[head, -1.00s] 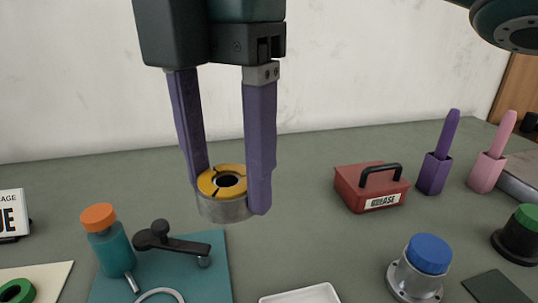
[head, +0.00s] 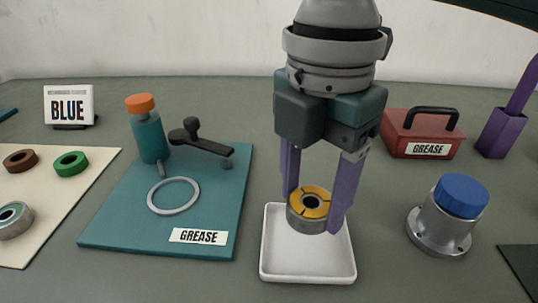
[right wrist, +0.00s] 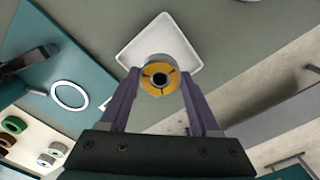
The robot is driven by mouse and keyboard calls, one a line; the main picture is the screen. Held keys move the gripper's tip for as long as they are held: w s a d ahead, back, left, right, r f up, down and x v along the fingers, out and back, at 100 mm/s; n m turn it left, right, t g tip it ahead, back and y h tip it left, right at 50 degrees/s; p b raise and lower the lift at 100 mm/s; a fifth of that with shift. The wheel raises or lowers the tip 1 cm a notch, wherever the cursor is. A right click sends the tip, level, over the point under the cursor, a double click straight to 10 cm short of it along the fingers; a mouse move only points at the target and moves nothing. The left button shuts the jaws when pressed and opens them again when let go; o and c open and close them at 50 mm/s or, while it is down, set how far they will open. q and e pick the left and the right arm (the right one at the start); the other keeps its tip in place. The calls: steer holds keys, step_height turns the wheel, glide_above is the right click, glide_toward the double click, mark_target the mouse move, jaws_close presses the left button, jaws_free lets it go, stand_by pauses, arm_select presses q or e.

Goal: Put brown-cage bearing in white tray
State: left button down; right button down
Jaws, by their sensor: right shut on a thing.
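A bearing (head: 309,219) with a silver outer ring and a yellow-orange cage, rather than a plainly brown one, is between the purple fingers of my right gripper (head: 313,205). The right gripper is shut on it, pointing down. The white tray (head: 308,266) is a shallow square dish. In the head view the bearing appears over its back part; whether it touches the tray floor I cannot tell. In the right wrist view the bearing (right wrist: 160,63) overlaps the near corner of the tray (right wrist: 140,45). My left gripper is not in view.
A teal mat (head: 110,229) with a bottle (head: 150,138), black lever tool and metal ring (head: 155,204) lies left. A cream board (head: 60,205) holds coloured rings. Right are a blue-capped flanged part (head: 440,230) and a red grease box (head: 398,140). A BLUE sign (head: 69,104) stands back left.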

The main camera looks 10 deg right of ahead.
mark_target(306, 242)
step_height(306, 242, down, 4)
steer(key=shift+s+f+b, duration=0.1)
steer(key=shift+f+b, duration=0.15)
steer(key=shift+b, duration=0.1)
steer(key=shift+f, duration=0.1)
steer(key=shift+f, duration=0.15)
steer(key=shift+c, duration=0.6)
jaws_free()
step_height(306, 242, up, 12)
steer(key=shift+r+p, duration=0.2)
steer(key=shift+p, duration=0.7)
